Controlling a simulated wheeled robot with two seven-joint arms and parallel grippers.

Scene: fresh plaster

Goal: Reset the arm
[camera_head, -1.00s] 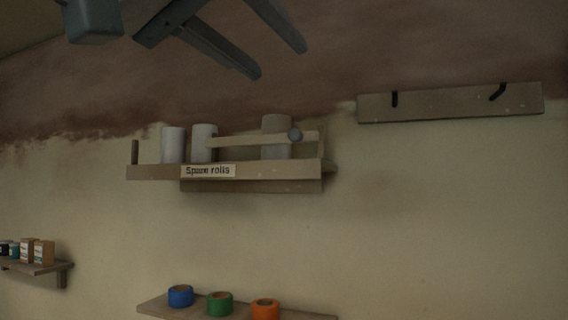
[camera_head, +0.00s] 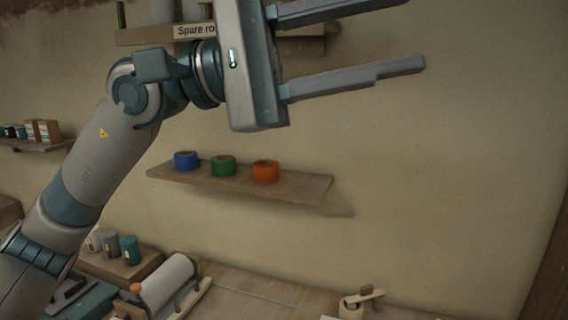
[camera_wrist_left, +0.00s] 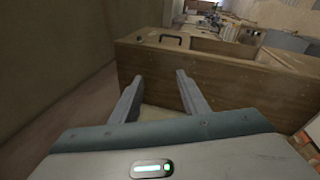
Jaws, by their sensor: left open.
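My left arm (camera_head: 100,170) comes in from the left of the head view and reaches up. My left gripper (camera_head: 412,32) is open with its two fingers apart and pointing right, in front of the wall. Nothing shows between the fingers. In the left wrist view the left gripper (camera_wrist_left: 158,82) is also open and empty, with a wooden box-like piece (camera_wrist_left: 220,90) beyond the fingertips. My right gripper is in neither view.
A "Spare rolls" shelf (camera_head: 145,36) is partly behind the gripper. Below, a wall shelf (camera_head: 300,186) holds blue (camera_head: 186,161), green (camera_head: 223,166) and orange (camera_head: 265,172) tape rolls. A bench (camera_head: 255,300) at the bottom carries a large white roll (camera_head: 165,284). The wall at right is bare.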

